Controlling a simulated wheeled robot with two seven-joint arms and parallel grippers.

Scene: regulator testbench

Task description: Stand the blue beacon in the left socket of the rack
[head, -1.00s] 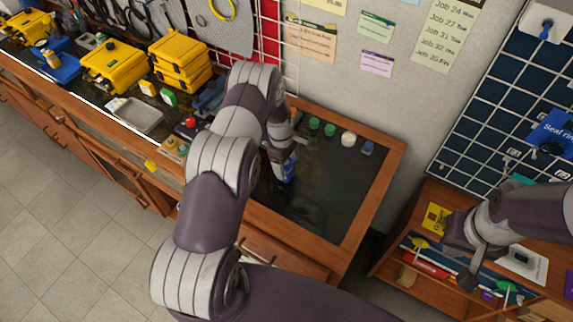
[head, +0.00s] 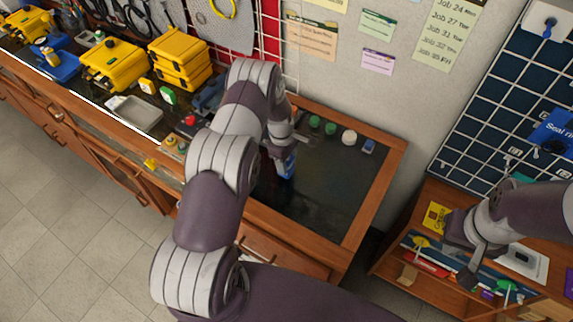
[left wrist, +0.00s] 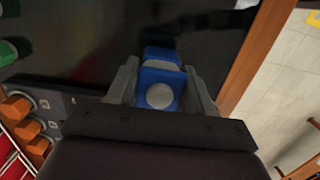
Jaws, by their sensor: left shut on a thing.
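The blue beacon (head: 288,167) shows just below my left gripper (head: 284,150), over the dark bench top. In the left wrist view the beacon (left wrist: 160,90), blue with a pale round face, sits between the two fingers of my left gripper (left wrist: 160,84), which is shut on it. My left arm hides part of the bench. I cannot make out the rack or its left socket in these views. My right gripper (head: 468,262) hangs at the right, over a low wooden shelf, away from the beacon; its jaw opening is unclear.
Green caps (head: 322,125), a white round piece (head: 348,138) and a small blue piece (head: 368,146) stand along the bench's back edge. Yellow cases (head: 112,66) and a grey tray (head: 134,112) are further left. The bench's right part is clear.

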